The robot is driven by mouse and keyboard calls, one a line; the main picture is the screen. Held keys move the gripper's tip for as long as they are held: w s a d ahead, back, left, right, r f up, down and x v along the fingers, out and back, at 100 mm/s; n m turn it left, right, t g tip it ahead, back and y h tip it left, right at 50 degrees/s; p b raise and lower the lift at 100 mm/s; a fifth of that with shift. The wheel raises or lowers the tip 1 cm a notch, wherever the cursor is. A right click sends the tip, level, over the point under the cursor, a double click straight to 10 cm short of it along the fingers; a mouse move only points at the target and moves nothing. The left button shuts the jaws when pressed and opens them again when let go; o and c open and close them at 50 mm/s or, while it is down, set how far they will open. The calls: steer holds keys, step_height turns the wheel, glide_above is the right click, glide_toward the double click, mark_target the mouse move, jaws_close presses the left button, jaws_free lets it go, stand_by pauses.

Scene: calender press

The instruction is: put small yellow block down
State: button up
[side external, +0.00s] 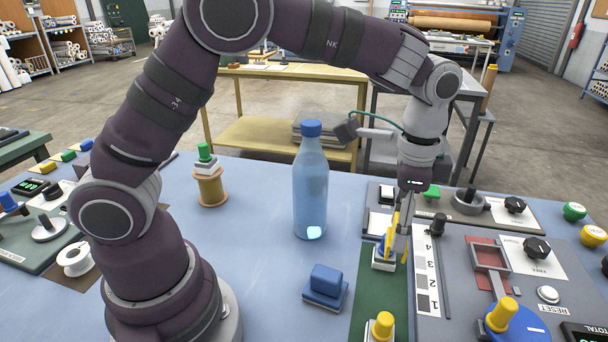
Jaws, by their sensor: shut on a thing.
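My gripper (398,248) points down over the green strip at the right of the blue table. Its fingers are closed on a small yellow block (391,232), seen as a narrow yellow patch and mostly hidden by the fingers. Right beside and below the fingertips is a blue knob on a white base (382,264). I cannot tell whether the yellow block touches it. The green strip (378,292) runs under them toward the front.
A yellow knob on a white base (381,328) stands at the strip's front. A blue block (325,284) and a tall blue bottle (311,185) are to the left. A control panel (455,300) with knobs borders the strip's right. Table around the blue block is clear.

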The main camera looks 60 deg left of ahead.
step_height(320, 180, down, 11)
steer(key=shift+r, duration=0.2)
steer(key=o, duration=0.9)
steer(key=shift+f, duration=0.1)
step_height(320, 180, up, 12)
steer(key=shift+r, duration=0.1)
steer(key=s+a+r+n+t, duration=0.2)
steer(key=s+a+n, duration=0.1)
steer(key=s, duration=0.1)
steer(key=s+a+r+n+t, duration=0.1)
steer(key=s+a+r+n, duration=0.1)
steer(key=s+a+n, duration=0.1)
steer(key=s+a+r+n+t, duration=0.2)
steer(key=s+a+n, duration=0.1)
steer(key=s, duration=0.2)
steer(key=shift+s+r+t, duration=0.1)
steer(key=shift+s+t, duration=0.05)
steer(key=shift+t, duration=0.15)
